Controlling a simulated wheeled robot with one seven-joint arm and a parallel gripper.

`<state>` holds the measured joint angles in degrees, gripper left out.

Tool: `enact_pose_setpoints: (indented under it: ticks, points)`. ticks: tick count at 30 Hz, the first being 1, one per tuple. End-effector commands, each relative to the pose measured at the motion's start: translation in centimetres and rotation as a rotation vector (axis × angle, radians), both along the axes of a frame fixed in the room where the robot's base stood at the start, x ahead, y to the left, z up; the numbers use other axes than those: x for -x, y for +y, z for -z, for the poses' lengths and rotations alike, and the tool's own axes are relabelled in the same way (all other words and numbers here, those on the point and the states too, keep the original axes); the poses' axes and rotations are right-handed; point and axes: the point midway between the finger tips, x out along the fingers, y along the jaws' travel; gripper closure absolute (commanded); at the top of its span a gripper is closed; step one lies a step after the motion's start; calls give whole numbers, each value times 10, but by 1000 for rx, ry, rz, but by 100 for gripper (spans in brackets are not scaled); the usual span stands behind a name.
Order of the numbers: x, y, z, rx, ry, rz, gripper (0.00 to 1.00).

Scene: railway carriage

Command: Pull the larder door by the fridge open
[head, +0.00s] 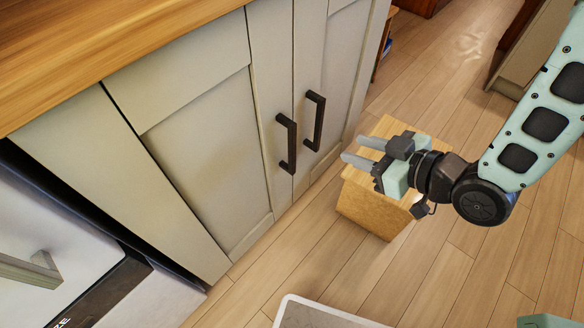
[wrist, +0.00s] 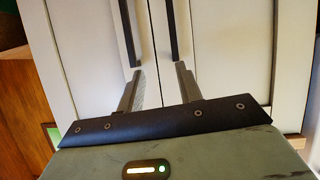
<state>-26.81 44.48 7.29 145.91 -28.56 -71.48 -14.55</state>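A pale grey-green cupboard with two panelled doors stands in the head view. The left door (head: 205,150) is beside a white appliance (head: 70,225) with a bar handle, possibly the fridge. The right door (head: 343,75) is farther off. Both look shut. The left door's dark handle (head: 287,143) and the right door's dark handle (head: 315,120) are upright bars near the middle seam. My gripper (head: 358,150) is open and empty, to the right of the handles and apart from them. In the wrist view its fingers (wrist: 158,74) point at the doors, below the two handles.
A wooden worktop (head: 90,45) overhangs the cupboard. A light wooden box (head: 372,205) stands on the floor under my gripper. A pale-rimmed tray-like thing (head: 315,312) shows at the bottom edge. The plank floor (head: 275,262) before the left door is clear.

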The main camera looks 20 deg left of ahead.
Motion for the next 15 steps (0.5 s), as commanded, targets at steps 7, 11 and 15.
enact_pose_setpoints:
  ticks: [7, 11, 15]
  points:
    - [21, -2, 86, -288, -76, -40, 65]
    - [27, -8, 96, -379, -95, -36, 65]
    - [28, -10, 98, -421, -107, -31, 65]
